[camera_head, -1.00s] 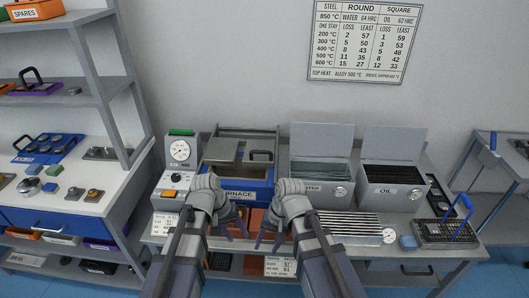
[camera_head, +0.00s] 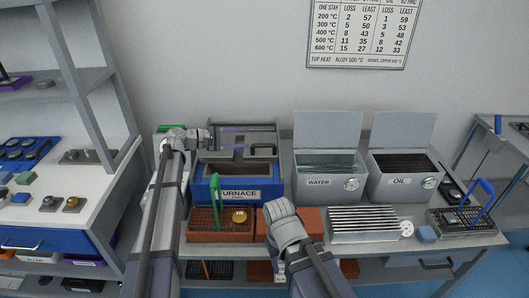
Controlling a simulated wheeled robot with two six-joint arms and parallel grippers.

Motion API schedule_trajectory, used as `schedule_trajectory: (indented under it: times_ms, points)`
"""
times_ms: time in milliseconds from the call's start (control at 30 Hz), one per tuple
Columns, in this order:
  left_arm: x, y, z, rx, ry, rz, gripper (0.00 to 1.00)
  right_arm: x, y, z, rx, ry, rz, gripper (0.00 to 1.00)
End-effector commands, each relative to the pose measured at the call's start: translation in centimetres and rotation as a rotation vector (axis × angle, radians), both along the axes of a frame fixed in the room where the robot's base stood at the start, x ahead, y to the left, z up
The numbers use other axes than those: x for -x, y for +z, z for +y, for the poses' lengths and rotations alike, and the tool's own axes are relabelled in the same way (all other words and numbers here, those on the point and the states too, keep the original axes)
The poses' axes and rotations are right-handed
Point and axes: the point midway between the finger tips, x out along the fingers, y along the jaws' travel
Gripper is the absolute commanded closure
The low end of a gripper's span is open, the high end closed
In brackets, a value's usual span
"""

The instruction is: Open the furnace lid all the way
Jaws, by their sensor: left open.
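The blue furnace (camera_head: 207,191) stands on the bench left of centre, its label facing me. Its top shows a dark opening and grey lid parts (camera_head: 250,137) at the back, with a dark handle (camera_head: 263,149) at the right. How far the lid is open is hard to tell. My left gripper (camera_head: 222,136) is open at the back left of the furnace top, its fingers pointing right; contact with the lid is unclear.
A basket with a green handle (camera_head: 206,174) stands before the furnace. The water tank (camera_head: 317,184) and oil tank (camera_head: 397,186) stand to the right with raised lids. A grey ribbed block (camera_head: 362,224) lies before them. A shelf stands left.

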Motion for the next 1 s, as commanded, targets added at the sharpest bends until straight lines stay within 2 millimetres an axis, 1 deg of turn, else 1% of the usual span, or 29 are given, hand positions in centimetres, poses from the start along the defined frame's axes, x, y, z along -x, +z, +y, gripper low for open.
schedule_trajectory:
  times_ms: [33,100,200,300,433,533,667,900,1000]
  points:
    - [0.1,-1.6,-0.1,0.001,-0.001,0.0,0.48,0.0,-1.6,0.0,0.0,0.0,0.0,0.48]
    - [0.1,-2.5,-0.1,-0.001,-0.002,-0.001,0.48,0.0,-2.5,0.0,0.0,-0.001,0.0,0.48]
    - [0.1,-3.4,-0.1,-0.001,-0.002,-0.001,0.48,0.0,-3.4,0.0,-0.001,-0.001,0.0,0.48]
    - [0.1,-3.7,-0.1,-0.002,-0.002,-0.001,0.48,0.0,-3.7,0.0,-0.001,-0.002,0.0,0.48]
    - [0.1,-3.6,-0.1,-0.002,-0.003,-0.001,0.48,0.0,-3.6,0.0,-0.002,-0.002,0.0,0.48]
    - [0.0,-3.7,-0.6,-0.002,-0.004,-0.002,0.48,0.0,-3.7,0.0,-0.002,-0.002,0.0,0.48]
    - [-0.6,-4.2,-2.1,-0.002,-0.005,-0.001,0.48,0.0,-4.2,0.0,-0.002,-0.003,0.0,0.48]
    - [-1.7,-5.0,-5.5,-0.002,-0.005,-0.001,0.48,0.0,-4.9,0.0,-0.002,-0.003,0.0,0.48]
    - [-2.1,-5.1,-6.4,-0.003,-0.004,-0.001,0.48,0.0,-5.1,0.0,-0.002,-0.003,0.0,0.48]
